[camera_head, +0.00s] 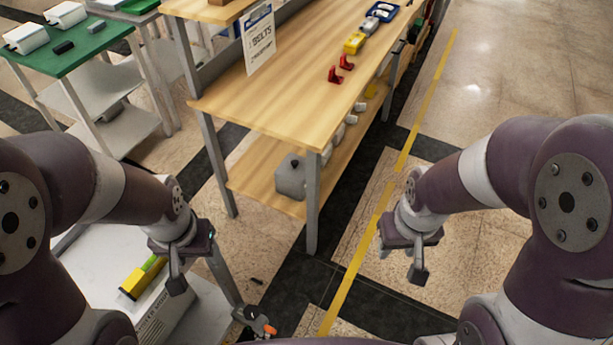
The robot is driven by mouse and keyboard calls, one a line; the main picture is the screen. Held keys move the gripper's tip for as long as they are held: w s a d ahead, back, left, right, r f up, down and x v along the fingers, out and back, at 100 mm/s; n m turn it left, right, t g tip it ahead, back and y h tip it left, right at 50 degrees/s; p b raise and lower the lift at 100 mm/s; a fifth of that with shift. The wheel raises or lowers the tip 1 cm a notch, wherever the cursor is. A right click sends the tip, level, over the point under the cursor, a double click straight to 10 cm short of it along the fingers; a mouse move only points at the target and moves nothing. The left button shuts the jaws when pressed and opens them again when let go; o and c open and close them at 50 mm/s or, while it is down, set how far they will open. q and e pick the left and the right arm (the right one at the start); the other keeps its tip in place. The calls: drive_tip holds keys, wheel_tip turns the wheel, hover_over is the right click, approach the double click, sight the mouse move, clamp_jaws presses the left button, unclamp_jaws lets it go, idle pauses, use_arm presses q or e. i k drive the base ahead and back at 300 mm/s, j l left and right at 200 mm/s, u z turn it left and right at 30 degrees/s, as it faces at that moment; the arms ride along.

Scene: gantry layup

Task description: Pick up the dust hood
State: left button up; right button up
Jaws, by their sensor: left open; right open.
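I cannot tell for sure which thing is the dust hood. A grey boxy container (291,176) with a dark spot on top stands on the lower shelf of the wooden workbench. My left gripper (193,266) is open and empty, above the right edge of a white surface at the lower left. My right gripper (402,262) is open and empty, over the floor right of the bench. Both grippers are apart from everything on the bench.
The wooden bench top (260,97) carries red brackets (341,69), a yellow item (354,43) and a blue tray (382,12). A BELTS sign (259,40) stands at its left edge. A green table (75,45) holds white boxes. A yellow-green item (143,277) lies on the white surface (165,315).

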sight(290, 176)
drive_tip(key=l, duration=1.25)
drive_tip(key=i+j+u, duration=0.1)
drive_tip(key=i, duration=1)
drive_tip(key=i+j, duration=0.1)
drive_tip(key=j+u, duration=0.05)
drive_tip(key=j, duration=0.05)
